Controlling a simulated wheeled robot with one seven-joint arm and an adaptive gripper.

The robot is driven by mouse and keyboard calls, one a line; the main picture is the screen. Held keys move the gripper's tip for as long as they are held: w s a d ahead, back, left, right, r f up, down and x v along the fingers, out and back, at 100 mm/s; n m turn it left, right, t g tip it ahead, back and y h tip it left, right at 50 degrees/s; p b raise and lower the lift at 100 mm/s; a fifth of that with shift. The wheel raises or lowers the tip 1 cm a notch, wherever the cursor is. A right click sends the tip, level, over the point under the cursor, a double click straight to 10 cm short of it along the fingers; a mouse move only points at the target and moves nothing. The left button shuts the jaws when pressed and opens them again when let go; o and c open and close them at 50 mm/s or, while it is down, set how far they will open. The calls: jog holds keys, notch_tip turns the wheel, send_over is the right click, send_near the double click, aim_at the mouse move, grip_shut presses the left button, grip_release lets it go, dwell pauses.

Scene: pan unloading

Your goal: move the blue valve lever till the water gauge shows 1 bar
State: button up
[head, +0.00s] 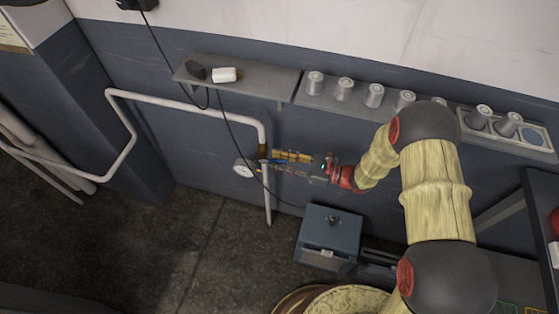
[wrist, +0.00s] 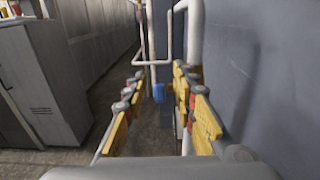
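The blue valve lever (head: 279,162) is on the white pipe by the wall, and it also shows in the wrist view (wrist: 158,92). My gripper (head: 274,160) has yellow fingers and reaches left towards the pipe. In the wrist view (wrist: 159,80) its fingers are spread apart, with the lever seen between the tips, closer to the right one. I cannot tell whether a finger touches it. The round white water gauge (head: 243,168) is left of the pipe; its reading is too small to tell.
A grey shelf (head: 285,82) above holds a white item (head: 226,75) and several metal cups (head: 374,95). A blue-grey box (head: 330,236) stands below my gripper. A dark cable (head: 232,135) hangs near the pipe. A grey cabinet (wrist: 42,75) stands left in the wrist view.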

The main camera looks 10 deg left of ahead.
jog(key=shift+c, duration=0.2)
grip_shut()
dwell(0.7)
